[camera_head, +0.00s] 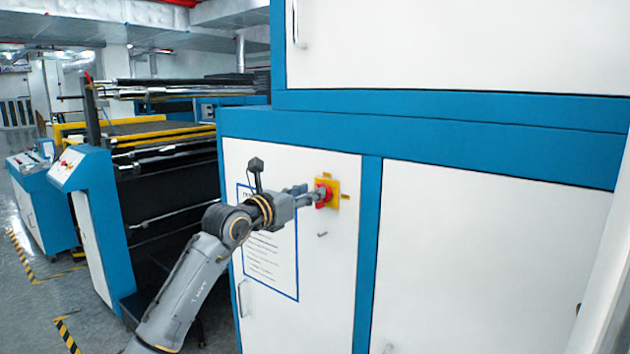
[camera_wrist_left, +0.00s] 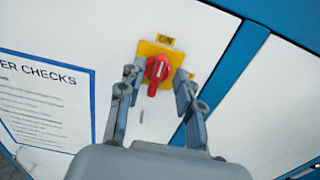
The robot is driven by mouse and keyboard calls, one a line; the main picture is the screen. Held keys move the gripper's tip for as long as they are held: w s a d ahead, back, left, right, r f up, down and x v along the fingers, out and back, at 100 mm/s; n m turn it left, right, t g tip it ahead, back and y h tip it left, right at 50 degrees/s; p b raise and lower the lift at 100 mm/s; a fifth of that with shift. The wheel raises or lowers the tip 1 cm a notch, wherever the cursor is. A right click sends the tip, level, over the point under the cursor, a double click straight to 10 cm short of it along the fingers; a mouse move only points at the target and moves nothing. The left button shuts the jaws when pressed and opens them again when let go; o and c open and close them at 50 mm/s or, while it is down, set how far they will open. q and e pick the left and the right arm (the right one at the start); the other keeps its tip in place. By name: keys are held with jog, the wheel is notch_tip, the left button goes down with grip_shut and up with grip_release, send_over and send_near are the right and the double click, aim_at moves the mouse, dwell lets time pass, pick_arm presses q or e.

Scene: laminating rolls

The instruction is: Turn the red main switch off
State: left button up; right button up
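The red main switch (camera_head: 327,196) sits on a yellow plate (camera_head: 334,184) on the white cabinet door. In the left wrist view the red knob (camera_wrist_left: 157,70) is on its yellow plate (camera_wrist_left: 147,49), with a label reading "ON" above it. The knob's handle points roughly up and down, slightly tilted, in that view. My left gripper (camera_wrist_left: 158,80) is open, with one finger on each side of the knob. Gaps show between the fingers and the knob. In the head view my left gripper (camera_head: 312,196) reaches the switch from the left and partly covers it. My right gripper is not in view.
A framed check sheet (camera_head: 270,255) is on the door left of the switch, partly behind my arm. A door handle (camera_head: 241,298) is at lower left. Blue frame members (camera_head: 367,250) border the white panels. Roller machinery (camera_head: 160,150) and a control console (camera_head: 85,170) stand to the left.

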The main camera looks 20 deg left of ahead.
pick_arm(q)
jog(key=x, duration=0.3)
jog(key=shift+p, duration=0.4)
jog(key=shift+s, duration=0.1)
grip_shut()
